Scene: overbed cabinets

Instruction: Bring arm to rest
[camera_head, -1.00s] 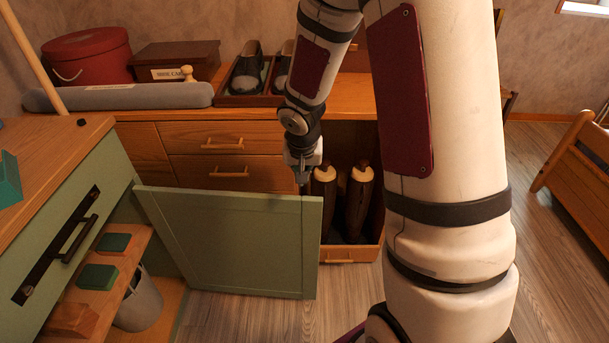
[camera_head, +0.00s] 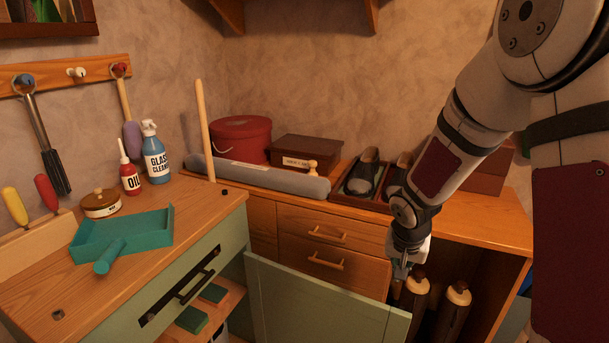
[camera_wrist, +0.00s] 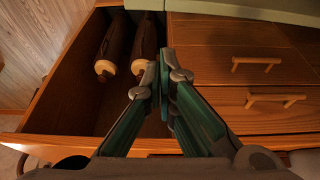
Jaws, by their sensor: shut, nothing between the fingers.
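My gripper (camera_head: 402,272) hangs from my arm in front of the wooden drawer cabinet, at the top edge of the open green door (camera_head: 318,308) and just left of two dark bottle-like objects with pale collars (camera_head: 417,285). In the wrist view my gripper (camera_wrist: 168,90) has its fingertips together with nothing between them. The two dark objects (camera_wrist: 140,48) lie in the open wooden compartment left of the fingers there. The gripper's tips are small and partly shaded in the head view.
A green-fronted workbench with a teal dustpan (camera_head: 125,235) stands at left. A red round box (camera_head: 241,139), a brown box (camera_head: 306,152), a grey roll (camera_head: 258,178) and a shoe tray (camera_head: 362,194) crowd the cabinet top. Drawer handles (camera_head: 326,235) project beside my gripper.

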